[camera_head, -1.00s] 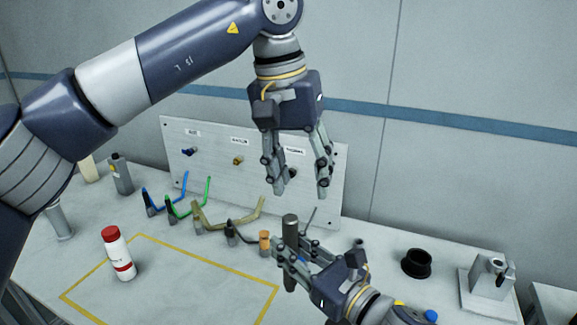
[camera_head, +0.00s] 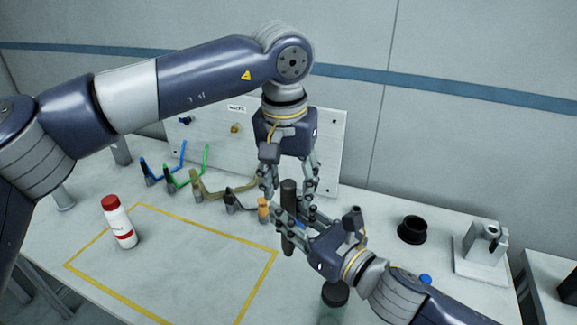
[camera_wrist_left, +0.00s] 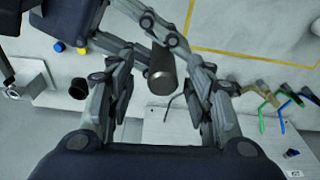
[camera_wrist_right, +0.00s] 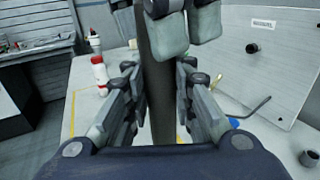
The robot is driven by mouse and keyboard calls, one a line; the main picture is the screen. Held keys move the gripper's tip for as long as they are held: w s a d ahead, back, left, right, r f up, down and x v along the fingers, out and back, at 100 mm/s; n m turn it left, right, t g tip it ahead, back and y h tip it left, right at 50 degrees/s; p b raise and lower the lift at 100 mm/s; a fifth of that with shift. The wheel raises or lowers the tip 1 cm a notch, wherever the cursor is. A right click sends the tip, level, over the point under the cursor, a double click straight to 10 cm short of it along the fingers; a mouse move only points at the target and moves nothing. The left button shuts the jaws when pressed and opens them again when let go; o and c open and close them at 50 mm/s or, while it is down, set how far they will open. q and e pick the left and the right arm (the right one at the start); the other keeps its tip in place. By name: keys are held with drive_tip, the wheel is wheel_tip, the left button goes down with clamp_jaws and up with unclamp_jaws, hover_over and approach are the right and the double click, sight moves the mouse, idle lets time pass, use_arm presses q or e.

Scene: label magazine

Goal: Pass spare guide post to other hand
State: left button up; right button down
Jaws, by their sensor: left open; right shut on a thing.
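The spare guide post (camera_head: 288,190) is a dark grey cylinder, held upright above the table. My right gripper (camera_head: 284,228) is shut on its middle, and the post also shows between the fingers in the right wrist view (camera_wrist_right: 160,80). My left gripper (camera_head: 289,192) points down from above, open, with its fingers around the post's upper end. In the left wrist view the post's round top end (camera_wrist_left: 162,82) lies between the open fingers, apart from both. The left fingertips show near the post's top in the right wrist view (camera_wrist_right: 180,30).
A white bottle with a red cap (camera_head: 119,222) stands by a yellow-outlined area (camera_head: 190,270). Bent coloured handles (camera_head: 183,178) lie before an upright panel (camera_head: 215,135). A black ring (camera_head: 412,230) and a grey block fixture (camera_head: 482,248) stand on the right. A dark-lidded jar (camera_head: 335,295) is near the front.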

use_arm(q)
drive_tip(key=shift+f, duration=0.35)
clamp_jaws()
use_arm(e)
drive_tip(key=c, duration=1.3)
unclamp_jaws()
